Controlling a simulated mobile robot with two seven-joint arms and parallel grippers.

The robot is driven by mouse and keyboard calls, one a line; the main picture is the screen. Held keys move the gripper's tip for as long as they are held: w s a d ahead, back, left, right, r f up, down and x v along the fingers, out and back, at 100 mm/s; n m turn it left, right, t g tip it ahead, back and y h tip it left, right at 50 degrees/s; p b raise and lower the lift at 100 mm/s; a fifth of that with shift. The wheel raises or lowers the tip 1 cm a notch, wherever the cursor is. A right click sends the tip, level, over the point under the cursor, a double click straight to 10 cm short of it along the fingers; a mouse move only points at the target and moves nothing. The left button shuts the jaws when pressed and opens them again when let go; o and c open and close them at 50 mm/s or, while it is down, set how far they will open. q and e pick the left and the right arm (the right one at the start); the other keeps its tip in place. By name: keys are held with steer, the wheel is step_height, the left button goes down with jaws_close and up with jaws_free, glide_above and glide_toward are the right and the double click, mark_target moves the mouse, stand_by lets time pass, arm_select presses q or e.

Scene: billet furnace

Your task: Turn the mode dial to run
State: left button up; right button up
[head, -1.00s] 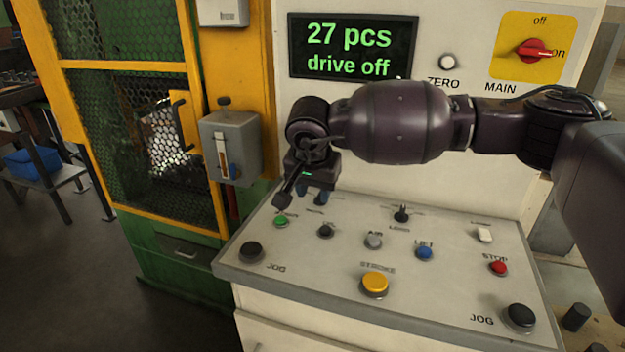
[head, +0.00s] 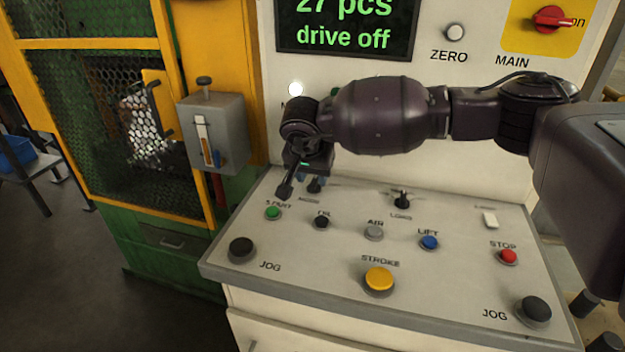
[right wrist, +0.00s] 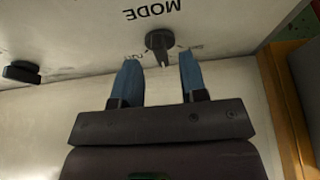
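The mode dial (right wrist: 160,41) is a small dark knob beside the printed word MODE in the right wrist view. In the head view the dial (head: 315,187) is at the back left of the sloping panel, partly hidden by my right gripper. My right gripper (head: 311,177) is over it. In the right wrist view the gripper (right wrist: 160,65) is open, its two blue fingers pointing at the dial, one toward each side. The dial is in line with the gap and shows no clear contact. My left gripper is not in view.
The display (head: 345,28) reads "27 pcs, drive off". A grey lever box (head: 213,135) stands left of the gripper.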

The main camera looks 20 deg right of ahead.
steer(key=shift+x, duration=1.1)
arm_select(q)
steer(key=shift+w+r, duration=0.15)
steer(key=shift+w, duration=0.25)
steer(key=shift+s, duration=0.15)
arm_select(e)
steer(key=shift+c, duration=0.4)
jaws_close()
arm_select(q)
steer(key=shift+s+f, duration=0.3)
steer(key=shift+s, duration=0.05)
